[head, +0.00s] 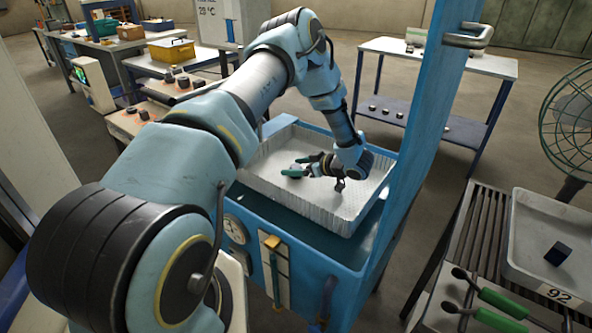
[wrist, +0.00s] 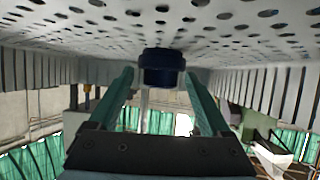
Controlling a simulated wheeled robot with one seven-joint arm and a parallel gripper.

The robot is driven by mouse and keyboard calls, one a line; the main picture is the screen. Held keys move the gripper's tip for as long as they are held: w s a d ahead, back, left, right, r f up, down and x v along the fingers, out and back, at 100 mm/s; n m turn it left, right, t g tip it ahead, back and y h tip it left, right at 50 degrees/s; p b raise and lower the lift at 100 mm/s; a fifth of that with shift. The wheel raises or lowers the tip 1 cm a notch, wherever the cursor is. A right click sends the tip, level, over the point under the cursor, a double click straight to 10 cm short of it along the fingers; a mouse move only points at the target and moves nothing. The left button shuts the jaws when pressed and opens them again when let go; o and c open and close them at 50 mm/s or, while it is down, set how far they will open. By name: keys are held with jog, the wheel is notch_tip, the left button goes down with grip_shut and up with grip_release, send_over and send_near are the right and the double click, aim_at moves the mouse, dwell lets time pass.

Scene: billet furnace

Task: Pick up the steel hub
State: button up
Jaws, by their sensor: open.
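The steel hub (wrist: 163,68) looks like a short, dark, shiny cylinder with a wider rim. It sits against the perforated floor of the pale metal tray (head: 262,182), which is at the top of the wrist view. My gripper (head: 297,167) is low inside the tray in the head view, with its green fingers pointing left. In the wrist view my gripper (wrist: 162,75) is open, with one finger on each side of the hub and a gap showing by each. In the head view the hub is small and partly hidden by the fingers.
The tray's raised walls surround my gripper. A blue upright post (head: 423,130) stands right of the tray. A grey tray marked 92 (head: 530,262) holds a dark block (head: 558,253), with green-handled tongs (head: 490,307) beside it. A wheel-like fan (head: 575,125) stands right.

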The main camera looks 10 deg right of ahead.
grip_shut()
dwell(0.6)
